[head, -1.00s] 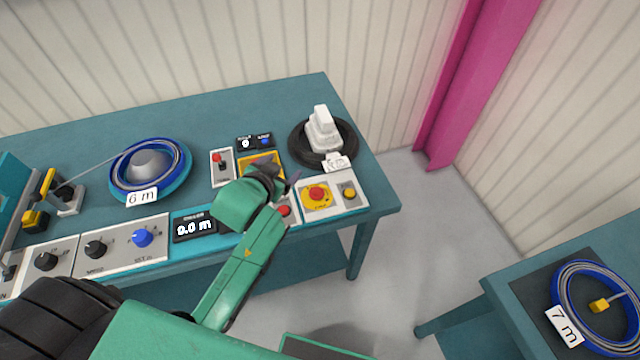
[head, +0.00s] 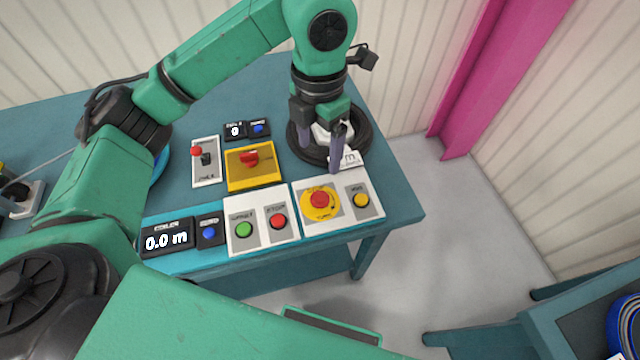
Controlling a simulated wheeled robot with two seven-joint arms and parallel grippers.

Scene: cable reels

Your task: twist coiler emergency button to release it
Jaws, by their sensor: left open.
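The coiler emergency button (head: 319,199) is a red round knob on a yellow disc, on a white panel at the table's right front. My left gripper (head: 321,151) is open and empty, pointing down, with its two dark fingers apart. In the picture it is just above and behind the emergency button, in front of the black reel (head: 368,139). The fingers appear apart from the button. The gripper partly covers the reel and the white piece on it. My right gripper is not in view.
A yellow button (head: 361,200) is right of the emergency button. A red stop button (head: 278,221) and a green button (head: 243,230) are to its left. A yellow box with a red rotary switch (head: 249,158) stands behind them. My left arm hides much of the table's left side.

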